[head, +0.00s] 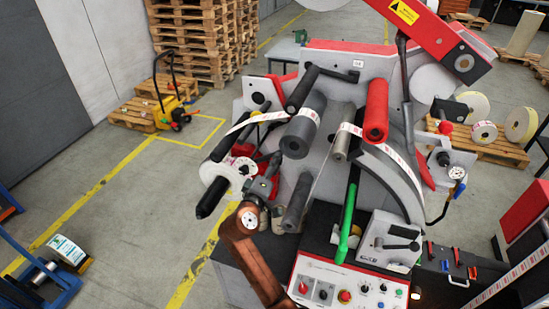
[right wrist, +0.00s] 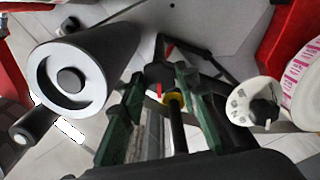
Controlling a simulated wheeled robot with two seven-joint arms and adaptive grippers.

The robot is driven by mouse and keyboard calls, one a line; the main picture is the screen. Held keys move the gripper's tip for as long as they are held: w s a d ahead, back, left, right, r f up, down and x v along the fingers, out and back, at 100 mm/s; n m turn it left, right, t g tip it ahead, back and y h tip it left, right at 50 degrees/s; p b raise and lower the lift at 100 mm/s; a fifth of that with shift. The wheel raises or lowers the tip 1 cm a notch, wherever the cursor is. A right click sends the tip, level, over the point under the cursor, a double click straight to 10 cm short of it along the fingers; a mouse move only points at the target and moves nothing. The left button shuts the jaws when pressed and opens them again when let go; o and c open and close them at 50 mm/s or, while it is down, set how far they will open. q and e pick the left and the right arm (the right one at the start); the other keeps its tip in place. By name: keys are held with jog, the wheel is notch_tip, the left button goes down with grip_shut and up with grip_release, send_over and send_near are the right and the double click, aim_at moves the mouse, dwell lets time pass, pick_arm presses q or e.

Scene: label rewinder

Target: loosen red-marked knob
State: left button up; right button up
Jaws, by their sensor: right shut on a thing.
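A dark knob with a red mark (right wrist: 159,77) shows between the fingertips of my right gripper in the right wrist view. A yellow collar (right wrist: 174,98) sits just beside it. My right gripper (right wrist: 158,88) is shut on the knob, one green finger on each side. In the head view my right gripper (head: 268,176) reaches up from the lower middle to the left side of the label rewinder (head: 325,150). There the gripper and nearby rollers largely hide the knob, and its turn cannot be read. My left gripper is not in view.
A large grey roller (right wrist: 72,78) is close left of the fingers, and a white scale dial (right wrist: 254,104) is to the right. A black-tipped roller (head: 212,190) and a lower grey roller (head: 297,203) flank the gripper. A control panel (head: 345,285) is below.

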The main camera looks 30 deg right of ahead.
jog(key=shift+n+p, duration=0.8)
jog(key=shift+n, duration=1.7)
jog(key=o, duration=1.2)
jog(key=shift+c, duration=0.2)
